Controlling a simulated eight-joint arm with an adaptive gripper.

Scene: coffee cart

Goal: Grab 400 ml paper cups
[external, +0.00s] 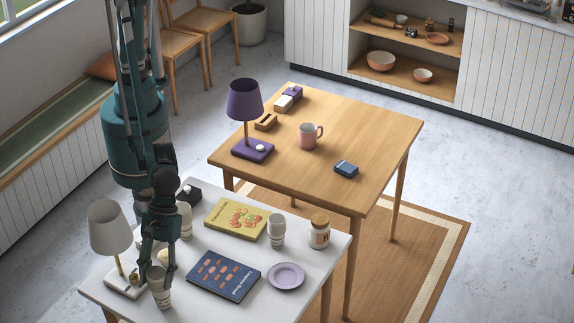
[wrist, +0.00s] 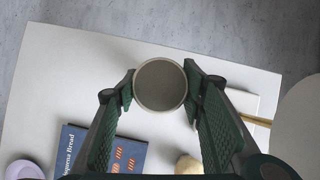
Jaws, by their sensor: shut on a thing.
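A pale paper cup (external: 160,294) stands upright at the front left of the white table, its body showing below my gripper (external: 157,266). In the wrist view, the round open mouth of the cup (wrist: 160,86) sits between the two fingers of my gripper (wrist: 161,92), which is shut on its sides. I cannot tell whether its base touches the table. A second paper cup (external: 185,222) stands behind my arm, partly hidden by it. A third paper cup (external: 276,230) stands near the table's back right, beside a yellow book. Cup sizes cannot be read.
The white table (external: 226,254) also holds a blue book (external: 223,276), a yellow book (external: 235,218), a lilac plate (external: 286,276), a jar (external: 319,233) and a white lamp (external: 110,230) close left of my gripper. A wooden table (external: 362,140) stands behind.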

